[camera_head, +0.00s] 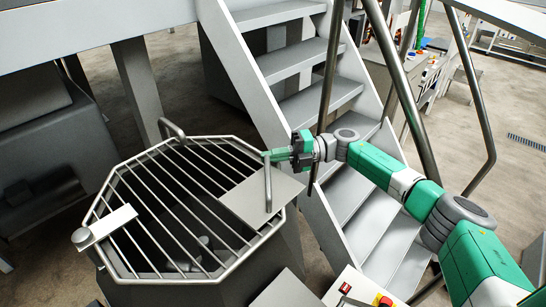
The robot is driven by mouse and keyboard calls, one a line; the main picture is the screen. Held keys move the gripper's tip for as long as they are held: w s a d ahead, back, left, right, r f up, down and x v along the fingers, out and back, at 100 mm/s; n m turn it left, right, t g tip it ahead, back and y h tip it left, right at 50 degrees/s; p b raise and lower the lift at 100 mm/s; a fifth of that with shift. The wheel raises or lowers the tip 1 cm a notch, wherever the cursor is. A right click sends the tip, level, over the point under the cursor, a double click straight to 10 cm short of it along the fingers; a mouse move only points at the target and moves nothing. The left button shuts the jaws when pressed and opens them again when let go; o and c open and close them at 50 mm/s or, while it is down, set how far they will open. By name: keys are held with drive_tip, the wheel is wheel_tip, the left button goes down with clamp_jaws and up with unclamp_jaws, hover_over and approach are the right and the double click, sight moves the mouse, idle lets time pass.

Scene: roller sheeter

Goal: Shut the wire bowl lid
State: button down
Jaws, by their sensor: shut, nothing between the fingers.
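The wire bowl lid (165,208) is an octagonal metal frame with parallel bars. It spans the mouth of the dark grey bowl (262,268); I cannot tell whether it rests fully down on the rim. A flat grey plate (247,197) covers its right part. An upright bar handle (268,188) stands at that plate, and another bent handle (172,127) stands at the far edge. My gripper (268,155) is shut and empty, its green fingertips at the top of the right handle. I cannot tell whether they touch it.
A metal staircase (300,62) with tubular railings (398,75) rises behind the bowl, close to my arm. A control box with a red button (382,301) is at the bottom. A small pale plate (108,226) sits at the lid's left edge.

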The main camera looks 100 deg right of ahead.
drive_tip(key=s+b, duration=0.1)
drive_tip(key=s, duration=0.6)
drive_tip(key=shift+s+a, duration=0.2)
drive_tip(key=shift+s, duration=0.2)
